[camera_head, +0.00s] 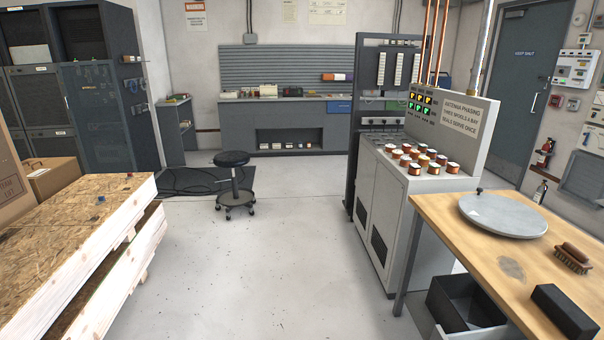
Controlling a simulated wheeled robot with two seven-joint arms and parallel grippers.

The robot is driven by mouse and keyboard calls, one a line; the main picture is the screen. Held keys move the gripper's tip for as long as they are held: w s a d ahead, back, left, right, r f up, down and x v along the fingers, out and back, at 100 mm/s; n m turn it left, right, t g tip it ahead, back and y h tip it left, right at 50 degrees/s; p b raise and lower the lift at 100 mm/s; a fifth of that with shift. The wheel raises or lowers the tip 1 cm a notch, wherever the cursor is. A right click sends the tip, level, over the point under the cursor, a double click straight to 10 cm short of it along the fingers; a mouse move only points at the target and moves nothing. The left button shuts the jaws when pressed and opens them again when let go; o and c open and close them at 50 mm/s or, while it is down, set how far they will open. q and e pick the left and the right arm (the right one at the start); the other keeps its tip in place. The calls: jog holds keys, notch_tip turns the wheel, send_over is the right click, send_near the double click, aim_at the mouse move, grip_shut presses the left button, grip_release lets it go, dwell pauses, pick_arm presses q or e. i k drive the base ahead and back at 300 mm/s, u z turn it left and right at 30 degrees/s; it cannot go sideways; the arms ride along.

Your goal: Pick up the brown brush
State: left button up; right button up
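A brown brush (574,258) with a reddish-brown wooden back and paler bristles lies on the wooden workbench (470,240) at the right. It sits near the right edge of the view, apart from the things around it. Neither of my grippers shows in the head view.
A round grey plate (502,215) lies left of the brush and a black block (565,312) lies nearer. A grey console (396,215) with copper coils stands beyond the bench. A black stool (235,182) and a wooden crate (75,240) flank clear floor (260,270).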

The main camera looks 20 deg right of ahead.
aim_at(572, 255)
jog(key=z, duration=0.35)
jog(key=i, duration=1.8)
jog(key=z, duration=1.65)
jog(key=i, duration=1.1)
jog(key=z, duration=1)
